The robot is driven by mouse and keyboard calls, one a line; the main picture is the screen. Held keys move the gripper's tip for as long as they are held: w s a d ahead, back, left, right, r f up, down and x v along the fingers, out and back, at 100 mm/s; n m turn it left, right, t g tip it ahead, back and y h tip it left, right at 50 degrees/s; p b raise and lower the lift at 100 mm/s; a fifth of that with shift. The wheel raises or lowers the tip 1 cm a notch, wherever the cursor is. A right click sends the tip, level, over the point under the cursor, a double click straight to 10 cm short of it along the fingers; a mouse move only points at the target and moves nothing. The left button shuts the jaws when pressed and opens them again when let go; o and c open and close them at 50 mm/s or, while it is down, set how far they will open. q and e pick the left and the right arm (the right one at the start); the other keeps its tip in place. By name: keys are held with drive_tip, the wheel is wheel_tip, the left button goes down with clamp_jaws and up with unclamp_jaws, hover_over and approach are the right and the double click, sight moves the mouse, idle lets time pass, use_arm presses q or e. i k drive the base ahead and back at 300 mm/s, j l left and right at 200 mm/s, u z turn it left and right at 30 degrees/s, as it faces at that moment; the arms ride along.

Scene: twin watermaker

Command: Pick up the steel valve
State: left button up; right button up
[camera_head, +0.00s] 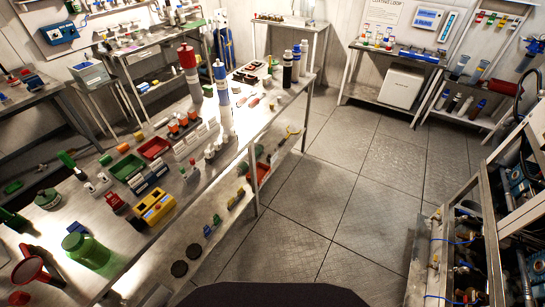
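Neither of my grippers shows in the head view. I cannot single out the steel valve with certainty, because the parts on the long steel workbench (262,115) are small at this distance. Several small pale metallic fittings (210,152) stand near the middle of its right edge. Other small grey and white pieces (103,178) lie further left among coloured parts. Any of these could be a valve, but their shapes are too small to tell.
The bench also bears a yellow box (154,206), a green jar (86,250), a green tray (127,167), a red tray (154,148) and tall cylinders (221,85). Open tiled floor (350,190) lies to its right. A metal-framed machine (470,240) stands at the far right.

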sight(274, 152)
drive_tip(key=i+l+z, duration=0.25)
drive_tip(key=i+z, duration=0.15)
drive_tip(key=i, duration=0.15)
drive_tip(key=i+l+z, duration=0.1)
drive_tip(key=i+z, duration=0.25)
drive_tip(key=i, duration=0.15)
drive_tip(key=i+z, duration=0.25)
drive_tip(key=i, duration=2.2)
drive_tip(key=i+u, duration=0.25)
drive_tip(key=i, duration=0.15)
drive_tip(key=i+l+u, duration=0.15)
drive_tip(key=i+u, duration=0.15)
drive_tip(key=i+l+u, duration=0.1)
drive_tip(key=i+u, duration=0.2)
drive_tip(key=u, duration=0.15)
drive_tip(key=i+l+u, duration=0.2)
drive_tip(key=u, duration=0.25)
drive_tip(key=i+l+u, duration=0.55)
drive_tip(key=l+u, duration=0.15)
drive_tip(key=u, duration=0.2)
